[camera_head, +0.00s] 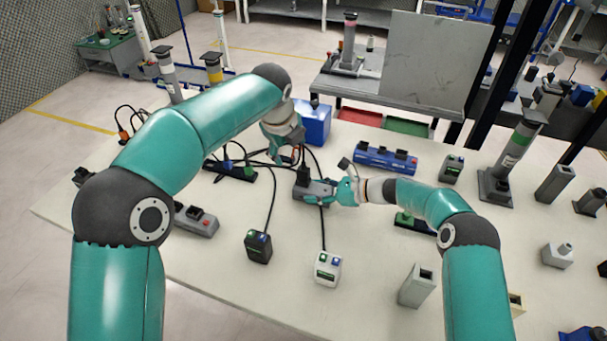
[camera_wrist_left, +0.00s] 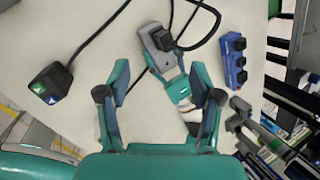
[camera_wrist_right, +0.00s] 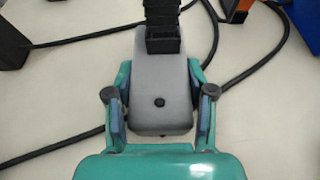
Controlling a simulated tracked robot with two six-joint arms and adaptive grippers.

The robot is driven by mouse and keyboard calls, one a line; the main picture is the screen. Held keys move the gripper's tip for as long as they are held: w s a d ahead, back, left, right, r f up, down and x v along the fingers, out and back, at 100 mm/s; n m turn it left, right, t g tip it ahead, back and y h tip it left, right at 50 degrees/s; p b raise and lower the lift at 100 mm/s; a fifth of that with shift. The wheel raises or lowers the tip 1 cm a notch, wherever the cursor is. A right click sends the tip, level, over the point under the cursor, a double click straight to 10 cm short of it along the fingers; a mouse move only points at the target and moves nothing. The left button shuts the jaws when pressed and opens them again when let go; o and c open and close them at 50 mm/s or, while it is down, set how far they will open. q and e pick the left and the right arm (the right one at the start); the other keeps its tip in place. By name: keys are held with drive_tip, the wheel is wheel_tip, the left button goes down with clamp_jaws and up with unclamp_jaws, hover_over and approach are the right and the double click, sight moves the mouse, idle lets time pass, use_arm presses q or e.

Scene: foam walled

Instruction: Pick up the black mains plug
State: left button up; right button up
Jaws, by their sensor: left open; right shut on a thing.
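The black mains plug (camera_head: 303,175) sits in the end of a grey socket block (camera_head: 313,189). In the right wrist view the plug (camera_wrist_right: 162,20) stands at the top end of the block (camera_wrist_right: 160,95). My right gripper (camera_head: 332,190) is shut on the sides of this grey block, which stays at the table. In the left wrist view the plug (camera_wrist_left: 163,39) and block show beyond the fingertips. My left gripper (camera_wrist_left: 160,82) is open and empty, above and apart from the plug. In the head view its fingers are partly hidden behind its wrist.
Black cables cross the white table (camera_head: 215,285) around the block. A black box (camera_head: 258,247) and a white box (camera_head: 327,268) stand in front. A blue socket strip (camera_head: 385,158) and a blue bin (camera_head: 313,124) are behind. A black power strip (camera_head: 230,170) lies left.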

sight(304, 163)
use_arm(q)
drive_tip(key=shift+w+d+f+m, duration=0.6)
drive_tip(key=shift+w+f+m, duration=0.45)
drive_tip(key=shift+f+m, duration=0.75)
drive_tip(key=shift+w+d+f+m, duration=0.6)
drive_tip(key=shift+w+f+m, duration=0.45)
drive_tip(key=shift+f+m, duration=0.8)
drive_tip(key=shift+w+d+f+m, duration=0.6)
drive_tip(key=shift+w+f+m, duration=0.45)
drive_tip(key=shift+f+m, duration=0.75)
clamp_jaws()
